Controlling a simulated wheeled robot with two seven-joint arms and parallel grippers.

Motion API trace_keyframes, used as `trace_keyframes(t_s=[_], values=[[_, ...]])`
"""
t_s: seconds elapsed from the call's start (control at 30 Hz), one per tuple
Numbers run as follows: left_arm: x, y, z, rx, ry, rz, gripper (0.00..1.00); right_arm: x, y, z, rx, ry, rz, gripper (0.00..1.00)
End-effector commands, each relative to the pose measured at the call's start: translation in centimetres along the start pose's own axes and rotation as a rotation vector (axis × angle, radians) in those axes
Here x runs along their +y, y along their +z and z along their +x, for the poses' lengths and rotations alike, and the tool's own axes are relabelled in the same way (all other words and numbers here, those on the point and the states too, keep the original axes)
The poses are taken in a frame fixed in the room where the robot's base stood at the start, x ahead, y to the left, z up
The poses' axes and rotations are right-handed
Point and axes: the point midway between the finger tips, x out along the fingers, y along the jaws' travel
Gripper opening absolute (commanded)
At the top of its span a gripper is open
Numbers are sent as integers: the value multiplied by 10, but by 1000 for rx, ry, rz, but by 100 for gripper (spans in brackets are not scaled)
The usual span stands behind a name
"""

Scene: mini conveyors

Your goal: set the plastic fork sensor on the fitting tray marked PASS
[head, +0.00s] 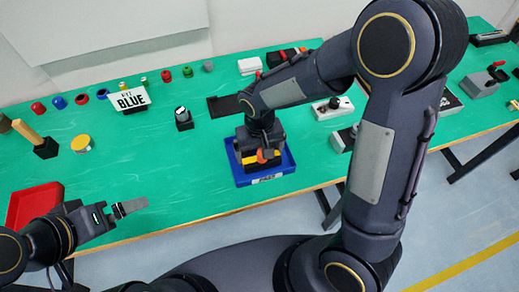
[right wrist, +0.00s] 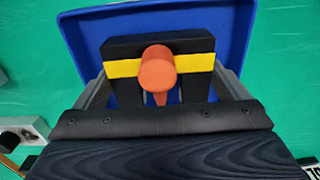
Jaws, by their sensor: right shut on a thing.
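The fork sensor is a black block with a yellow band and an orange round piece; it shows in the right wrist view (right wrist: 120,50) and partly in the head view (head: 262,158). My right gripper (head: 264,148) points down and is shut on its sides, one finger on each side in the right wrist view (right wrist: 165,82). The blue tray (head: 242,180) lies directly under it, with a white label that seems to read PASS; its blue wall fills the top of the wrist view (right wrist: 240,30). I cannot tell whether the sensor touches the tray floor. My left gripper (head: 132,207) hangs near the front edge, away from the tray; its finger gap is unclear.
The green table (head: 190,190) has clear room left of the blue tray. A red tray (head: 36,205) lies at the left. A FIT BLUE sign (head: 130,100), a black block with a white top (head: 183,119) and a dark flat plate (head: 222,106) stand behind. White devices (head: 332,108) are to the right.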

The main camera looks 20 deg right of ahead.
Motion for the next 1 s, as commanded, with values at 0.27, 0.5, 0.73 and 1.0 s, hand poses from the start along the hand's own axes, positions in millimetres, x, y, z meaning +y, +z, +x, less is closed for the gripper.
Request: trace_keyframes(t_s=[0.27,0.5,0.73,1.0], values=[[0,0,0,0,0,0,100,0,0,1,2,-1,1,65],[-1,1,2,0,0,0,100,0,0,4,1,-1,0,100],[1,-1,-2,0,0,0,100,0,0,-1,1,-1,0,100],[0,0,-1,0,0,0,100,-1,-1,-46,8,-5,1,100]])
